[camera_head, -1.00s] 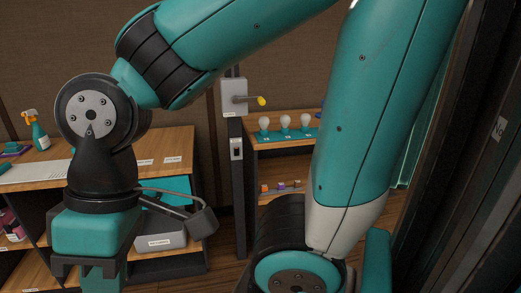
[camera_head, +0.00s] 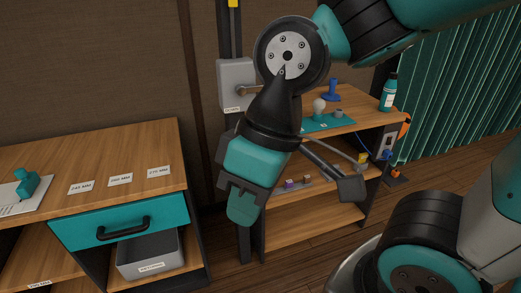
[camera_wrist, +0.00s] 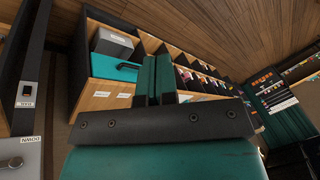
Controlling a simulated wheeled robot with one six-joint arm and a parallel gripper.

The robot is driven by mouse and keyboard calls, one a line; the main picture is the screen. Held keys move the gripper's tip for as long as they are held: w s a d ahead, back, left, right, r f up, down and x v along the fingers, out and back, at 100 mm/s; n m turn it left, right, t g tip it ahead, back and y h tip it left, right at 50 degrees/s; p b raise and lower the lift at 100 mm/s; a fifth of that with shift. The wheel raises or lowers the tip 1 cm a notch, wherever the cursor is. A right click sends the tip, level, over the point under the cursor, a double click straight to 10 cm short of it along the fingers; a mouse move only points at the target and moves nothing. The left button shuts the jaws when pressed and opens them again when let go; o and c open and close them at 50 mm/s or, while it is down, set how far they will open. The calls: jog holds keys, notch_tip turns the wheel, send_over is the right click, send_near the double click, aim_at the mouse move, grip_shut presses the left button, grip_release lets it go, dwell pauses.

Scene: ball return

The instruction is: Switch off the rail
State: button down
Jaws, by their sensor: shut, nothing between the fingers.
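The rail's dark post (camera_head: 244,245) stands in the middle of the head view, with a grey lever box (camera_head: 233,80) on it. The box's lever is partly hidden behind my wrist. In the wrist view, a small switch (camera_wrist: 27,92) with a reddish light and a white label sits on the post, beside the box marked DOWN (camera_wrist: 18,155). My arm hides this switch in the head view. My gripper (camera_head: 242,212) is shut and empty in front of the post, pointing down. Its teal fingers (camera_wrist: 156,80) are together in the wrist view, well to the right of the switch.
A wooden bench (camera_head: 95,165) with a teal drawer (camera_head: 125,222) and a grey bin (camera_head: 150,257) stands at the left. Wooden shelves (camera_head: 310,225) behind my gripper hold a bulb (camera_head: 319,107) and a bottle (camera_head: 389,93). A green curtain (camera_head: 460,90) hangs at the right.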

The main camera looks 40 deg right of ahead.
jog(key=w+f+m+t+y+b, duration=0.2)
jog(key=w+f+m+t+b, duration=0.4)
jog(key=w+f+m+b, duration=0.45)
jog(key=w+f+m+t+y+b, duration=0.3)
jog(key=w+f+m+t+b, duration=0.4)
jog(key=w+m+b, duration=0.5)
jog(key=w+d+f+m+t+h+b, duration=0.2)
jog(key=w+d+f+m+h+b, duration=0.1)
jog(key=d+m, duration=0.4)
jog(key=w+d+f+m+t+h+b, duration=0.2)
jog(key=w+d+f+m+h+b, duration=0.1)
jog(key=d+f+m+h, duration=0.3)
jog(key=w+d+f+m+t+h+b, duration=0.2)
jog(key=d+f+m+h+b, duration=0.2)
jog(key=d+m, duration=0.4)
jog(key=shift+w+d+f+m+h+b, duration=0.15)
jog(key=shift+w+f+m+h+b, duration=0.4)
jog(key=shift+m, duration=0.7)
jog(key=shift+s+f, duration=0.15)
jog(key=shift+f, duration=0.05)
